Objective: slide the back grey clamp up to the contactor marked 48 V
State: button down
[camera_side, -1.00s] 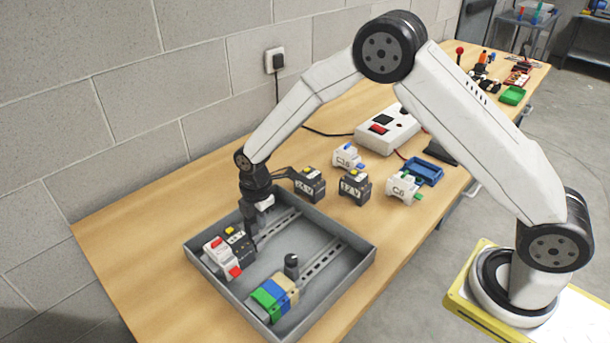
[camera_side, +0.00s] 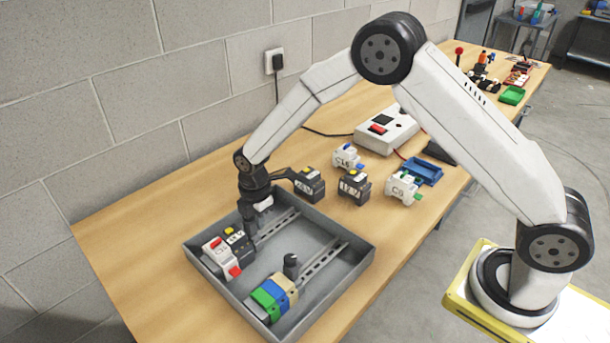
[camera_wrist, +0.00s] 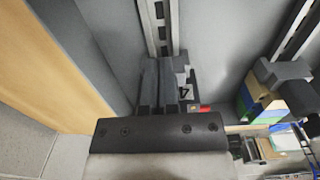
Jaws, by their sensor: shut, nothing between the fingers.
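The black contactor (camera_side: 238,243) with a yellow button sits on the back rail in the grey tray, beside a white-and-red device. Its side marking is unclear in the side view; in the wrist view a "4" shows on the contactor (camera_wrist: 184,92). My gripper (camera_side: 250,224) is shut, pointing down at the back rail, close to the contactor on the side toward the rail's bare length. It also shows in the wrist view (camera_wrist: 160,72). I cannot separate the back grey clamp from the dark fingers in either view, nor tell whether they touch it.
The front rail (camera_side: 325,262) carries green, blue and beige terminals (camera_side: 272,294) and a grey clamp with a dark knob (camera_side: 291,262). The tray wall (camera_side: 205,272) surrounds both rails. Two black contactors (camera_side: 354,187) and white breakers (camera_side: 403,187) stand outside. The back rail's far length is bare.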

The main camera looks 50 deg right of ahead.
jog(key=shift+s+a+f, duration=0.15)
jog(key=shift+a+f, duration=0.05)
jog(key=shift+f, duration=0.25)
jog(key=shift+s+a+f, duration=0.15)
jog(key=shift+a+f, duration=0.05)
jog(key=shift+f, duration=0.2)
jog(key=shift+d, duration=0.6)
jog(key=shift+w+a+r, duration=0.1)
jog(key=shift+r, duration=0.9)
jog(key=shift+w+a+r, duration=0.1)
jog(key=shift+r, duration=0.85)
notch_tip(320, 180, up, 6)
jog(key=shift+r, duration=0.2)
